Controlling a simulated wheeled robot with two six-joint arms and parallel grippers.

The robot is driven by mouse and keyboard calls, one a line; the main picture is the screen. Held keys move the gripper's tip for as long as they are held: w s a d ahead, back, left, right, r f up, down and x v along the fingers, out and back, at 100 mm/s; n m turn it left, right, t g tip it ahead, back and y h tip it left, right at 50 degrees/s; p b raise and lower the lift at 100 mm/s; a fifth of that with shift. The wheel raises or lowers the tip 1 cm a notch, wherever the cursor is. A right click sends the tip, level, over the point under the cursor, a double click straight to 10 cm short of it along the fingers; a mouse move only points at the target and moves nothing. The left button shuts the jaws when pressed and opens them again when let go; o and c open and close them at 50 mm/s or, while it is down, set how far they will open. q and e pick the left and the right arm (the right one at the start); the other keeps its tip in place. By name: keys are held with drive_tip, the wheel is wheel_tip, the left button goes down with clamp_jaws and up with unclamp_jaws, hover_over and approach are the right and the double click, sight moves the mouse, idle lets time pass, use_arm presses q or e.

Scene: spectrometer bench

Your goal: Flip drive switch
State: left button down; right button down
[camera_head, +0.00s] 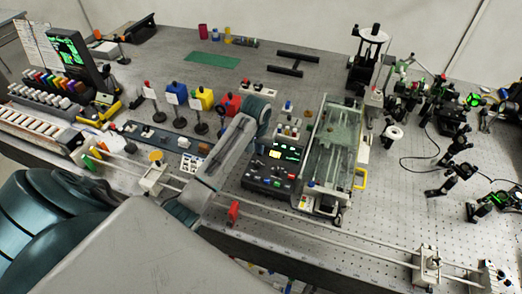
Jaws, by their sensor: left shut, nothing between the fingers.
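A black control box (270,180) with a small lit screen, a red button and several small knobs sits near the front middle of the bench. I cannot tell which of its small controls is the drive switch. My left arm reaches in from the lower left, and its wrist ends just behind and left of the box. My left gripper (266,130) is small here and partly hidden by the wrist; it is shut and empty, apart from the box's front controls as far as I can see. My right gripper is not in view.
A long rail (330,233) with a red carrier (234,212) runs along the front edge. A glass-topped frame (331,150) stands right of the box. Coloured blocks on posts, including a yellow one (201,99), stand behind my arm. Optics mounts crowd the right side.

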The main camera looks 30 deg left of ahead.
use_arm(q)
drive_tip(key=shift+r+p, duration=0.55)
drive_tip(key=shift+r, duration=2.95)
drive_tip(key=shift+f, duration=0.1)
